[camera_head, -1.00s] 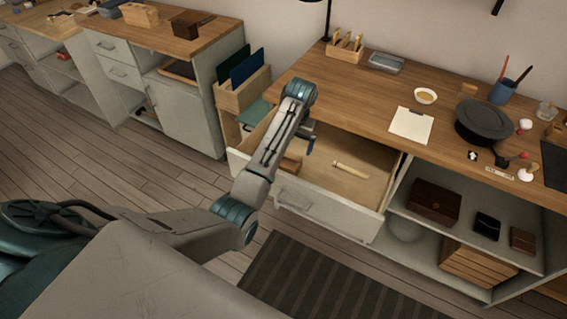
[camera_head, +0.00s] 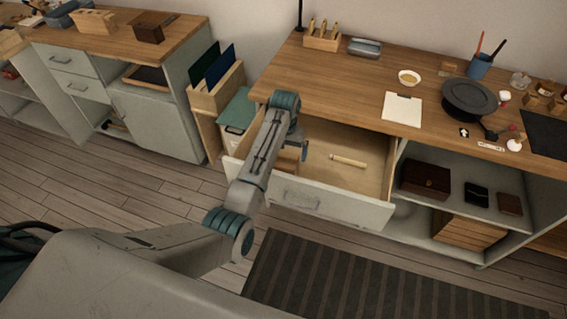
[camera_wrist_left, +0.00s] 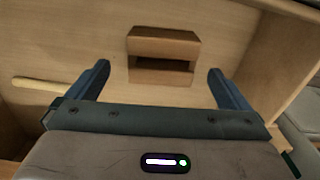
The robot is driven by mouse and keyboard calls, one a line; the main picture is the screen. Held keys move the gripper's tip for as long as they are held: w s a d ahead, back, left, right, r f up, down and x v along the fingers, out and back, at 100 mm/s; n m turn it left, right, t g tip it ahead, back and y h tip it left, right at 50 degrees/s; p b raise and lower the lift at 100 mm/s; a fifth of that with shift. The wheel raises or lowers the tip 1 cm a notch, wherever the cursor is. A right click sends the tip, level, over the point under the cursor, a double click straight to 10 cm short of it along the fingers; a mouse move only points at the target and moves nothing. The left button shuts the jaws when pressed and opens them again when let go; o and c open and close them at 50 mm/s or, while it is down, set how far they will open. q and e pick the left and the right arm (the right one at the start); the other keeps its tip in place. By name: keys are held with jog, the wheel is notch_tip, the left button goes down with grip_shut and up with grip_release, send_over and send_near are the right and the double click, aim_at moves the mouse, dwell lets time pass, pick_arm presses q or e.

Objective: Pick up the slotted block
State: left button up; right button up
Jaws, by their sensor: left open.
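The slotted block (camera_wrist_left: 163,42) is light brown wood with a dark gap in its near side. It lies on the floor of the open drawer (camera_head: 330,201), and in the head view my left arm mostly hides it. My left gripper (camera_head: 304,148) hangs over the drawer. In the left wrist view my left gripper (camera_wrist_left: 158,72) is open, its two fingers apart on either side of the block's near end. Nothing is held between them. My right gripper is not in view.
A pale wooden stick (camera_head: 348,160) lies in the drawer to the right of the gripper. Drawer walls enclose the space. The worktop (camera_head: 340,88) above holds a clipboard (camera_head: 402,108), a small bowl (camera_head: 409,77) and a dark hat-like object (camera_head: 469,98).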

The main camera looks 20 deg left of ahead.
aim_at(284, 160)
pick_arm(q)
jog(key=shift+a+f, duration=0.2)
jog(key=shift+f, duration=0.45)
jog(key=f, duration=0.2)
jog(key=f+p, duration=0.1)
jog(key=f, duration=0.1)
jog(key=shift+w+f, duration=0.1)
jog(key=shift+w, duration=0.15)
jog(key=shift+f, duration=0.2)
jog(key=c, duration=1)
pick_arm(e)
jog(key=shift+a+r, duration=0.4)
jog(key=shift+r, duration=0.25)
